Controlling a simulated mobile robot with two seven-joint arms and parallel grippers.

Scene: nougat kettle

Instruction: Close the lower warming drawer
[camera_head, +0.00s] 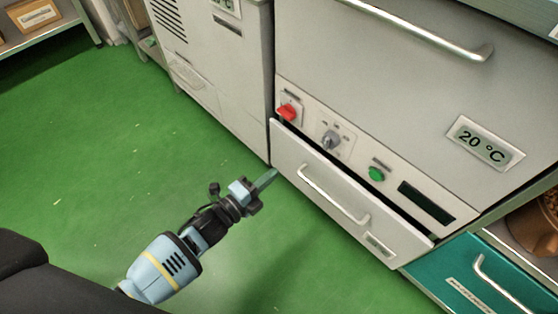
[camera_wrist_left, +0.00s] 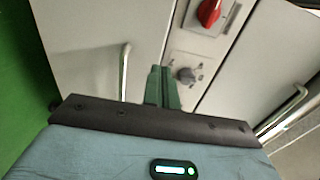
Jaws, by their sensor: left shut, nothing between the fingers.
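The lower warming drawer (camera_head: 310,200) is the pale front with a bar handle (camera_head: 333,194) below the control panel of the grey oven unit. It stands slightly out, with a dark gap along its top edge. My left gripper (camera_head: 266,180) is shut and empty, in front of the drawer's left end; in the picture its tips appear just left of the drawer front. In the left wrist view the shut green fingers (camera_wrist_left: 162,88) point toward the unit, with the drawer front (camera_wrist_left: 90,40) and its handle (camera_wrist_left: 124,72) to their left. I cannot tell whether they touch it. My right gripper is out of view.
The control panel has a red knob (camera_head: 287,112), a grey knob (camera_head: 331,140) and a green button (camera_head: 377,174). Above is a large door with a handle (camera_head: 430,36). A teal drawer (camera_head: 455,275) stands at the right. The green floor (camera_head: 130,150) is clear at left.

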